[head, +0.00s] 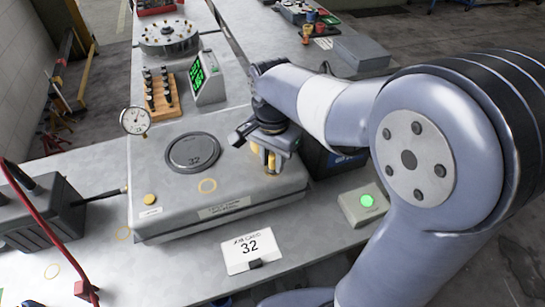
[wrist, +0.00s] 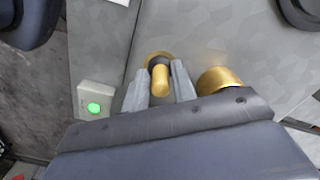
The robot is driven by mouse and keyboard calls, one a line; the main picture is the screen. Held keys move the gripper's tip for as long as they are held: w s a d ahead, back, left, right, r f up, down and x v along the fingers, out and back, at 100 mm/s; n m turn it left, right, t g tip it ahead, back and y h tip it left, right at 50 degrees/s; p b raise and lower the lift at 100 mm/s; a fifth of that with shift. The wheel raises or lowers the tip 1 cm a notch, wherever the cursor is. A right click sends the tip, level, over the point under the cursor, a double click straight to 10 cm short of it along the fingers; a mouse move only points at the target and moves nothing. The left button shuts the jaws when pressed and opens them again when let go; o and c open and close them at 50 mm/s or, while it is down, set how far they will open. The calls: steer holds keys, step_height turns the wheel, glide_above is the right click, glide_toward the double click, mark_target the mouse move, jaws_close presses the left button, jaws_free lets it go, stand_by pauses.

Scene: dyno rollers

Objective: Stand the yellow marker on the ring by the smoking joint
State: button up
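A yellow marker (wrist: 160,78) with a dark band stands between the two fingers of my gripper (wrist: 161,80) in the wrist view. The fingers lie close along both sides; I cannot tell whether they touch it. In the head view my gripper (head: 268,155) is low over the right part of the grey metal box (head: 240,200), partly hiding yellow pieces there. A second brass-yellow cylinder (wrist: 218,80) is just right of the fingers in the wrist view. I see no clear smoke.
A round plate (head: 193,152) is on the box, with a dial gauge (head: 135,121) at its left. A card reading 32 (head: 250,250) stands in front. A green-lit button box (head: 363,204) is right. A red cable (head: 40,222) and black box (head: 42,213) are left.

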mark_target(273, 156)
steer(key=shift+o, duration=1.2)
step_height(273, 156, up, 12)
steer(key=shift+r, duration=0.2)
steer(key=shift+o, duration=0.2)
